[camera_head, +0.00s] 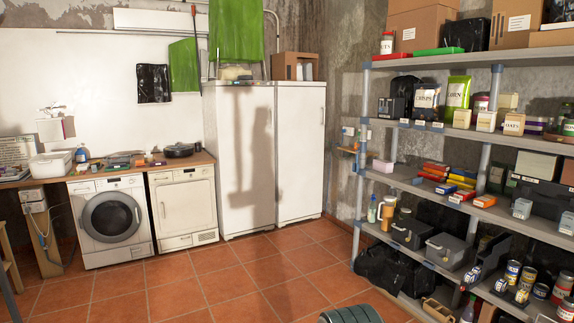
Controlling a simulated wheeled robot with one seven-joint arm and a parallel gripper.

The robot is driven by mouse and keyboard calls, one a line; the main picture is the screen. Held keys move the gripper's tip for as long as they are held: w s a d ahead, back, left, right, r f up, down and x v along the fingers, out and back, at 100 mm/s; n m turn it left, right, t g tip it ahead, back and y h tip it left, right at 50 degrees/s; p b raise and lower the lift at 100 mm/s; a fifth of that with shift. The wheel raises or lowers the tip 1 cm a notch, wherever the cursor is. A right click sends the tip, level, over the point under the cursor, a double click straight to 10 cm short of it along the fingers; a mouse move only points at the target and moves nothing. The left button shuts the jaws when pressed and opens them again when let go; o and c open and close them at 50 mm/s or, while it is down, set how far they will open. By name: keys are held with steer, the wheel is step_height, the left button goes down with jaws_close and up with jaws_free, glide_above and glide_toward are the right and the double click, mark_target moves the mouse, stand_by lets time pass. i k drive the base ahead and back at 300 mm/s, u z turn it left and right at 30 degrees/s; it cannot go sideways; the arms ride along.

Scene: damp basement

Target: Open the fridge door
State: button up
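Two tall white fridge-like units stand side by side against the back wall. The left unit (238,160) is wider, and a tall dark shadow falls across its front. The right unit (301,150) is narrower and looks closed. Both fronts look shut, with a dark vertical gap between them. My gripper is not in view.
A washing machine (111,220) and a white dryer-like machine (184,206) stand left of the units under a counter. Loaded metal shelves (484,132) fill the right side. The tiled floor (235,277) ahead is clear. A dark ridged object (350,314) lies at the bottom edge.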

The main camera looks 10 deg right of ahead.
mark_target(300, 110)
steer(key=z, duration=0.1)
steer(key=i, duration=2.45)
steer(key=z, duration=0.3)
steer(key=i, duration=1.8)
steer(key=z, duration=0.4)
steer(key=i, duration=2)
steer(key=z, duration=0.3)
steer(key=i, duration=2.15)
steer(key=z, duration=0.1)
